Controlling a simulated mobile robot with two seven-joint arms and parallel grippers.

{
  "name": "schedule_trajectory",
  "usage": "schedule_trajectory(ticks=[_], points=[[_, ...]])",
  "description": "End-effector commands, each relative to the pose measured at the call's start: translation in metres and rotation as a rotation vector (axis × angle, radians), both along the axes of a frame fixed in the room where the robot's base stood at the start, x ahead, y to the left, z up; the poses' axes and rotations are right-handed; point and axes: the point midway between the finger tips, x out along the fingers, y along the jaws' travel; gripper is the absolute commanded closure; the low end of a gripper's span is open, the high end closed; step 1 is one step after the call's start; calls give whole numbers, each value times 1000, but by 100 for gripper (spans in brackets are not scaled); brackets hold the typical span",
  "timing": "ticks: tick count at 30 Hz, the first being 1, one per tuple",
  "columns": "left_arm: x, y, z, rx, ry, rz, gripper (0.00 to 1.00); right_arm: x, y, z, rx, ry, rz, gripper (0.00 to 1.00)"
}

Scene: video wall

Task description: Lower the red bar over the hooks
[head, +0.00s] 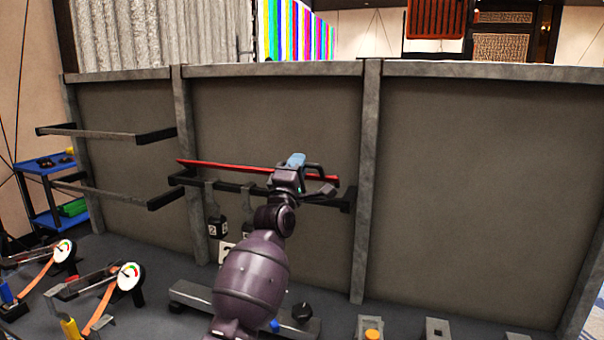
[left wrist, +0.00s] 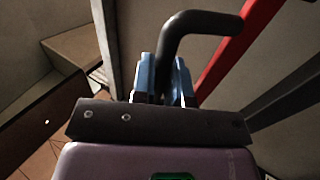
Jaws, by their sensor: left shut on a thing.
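The red bar (head: 225,167) runs across the middle panel in the head view, just above a black rail (head: 228,184). It slopes slightly down to the right. It also shows in the left wrist view (left wrist: 236,52). My left gripper (head: 296,162) is in front of the bar. Its blue fingers (left wrist: 163,78) are shut on a dark bent handle (left wrist: 190,22) beside the bar; the join between handle and bar is not clear. Grey hooks (head: 210,196) hang at the rail, with black weights (head: 218,228) below. My gripper and arm hide part of the rail. My right gripper is out of view.
Grey posts (head: 367,180) flank the middle panel. An empty black bracket (head: 110,133) juts out on the left panel. Gauges (head: 129,276) stand at lower left, and small blocks (head: 437,328) at lower right. The right panel (head: 480,180) is bare.

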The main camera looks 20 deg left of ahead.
Motion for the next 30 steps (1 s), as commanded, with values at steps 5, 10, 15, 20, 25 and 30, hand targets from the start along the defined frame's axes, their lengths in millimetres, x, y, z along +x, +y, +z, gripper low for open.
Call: schedule_trajectory(ticks=[5,10,15,20,25,30], points=[[-5,1,-26,-1,-131,0,100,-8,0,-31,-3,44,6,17],[-12,0,-32,-4,-251,-1,100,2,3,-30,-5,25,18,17],[-18,0,-38,-10,-292,-1,100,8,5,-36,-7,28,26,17],[-22,1,-47,-8,-292,-1,100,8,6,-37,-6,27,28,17],[-25,0,-58,-7,-292,-2,100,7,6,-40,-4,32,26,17],[-26,1,-67,-8,-292,-1,100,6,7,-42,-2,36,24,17]])
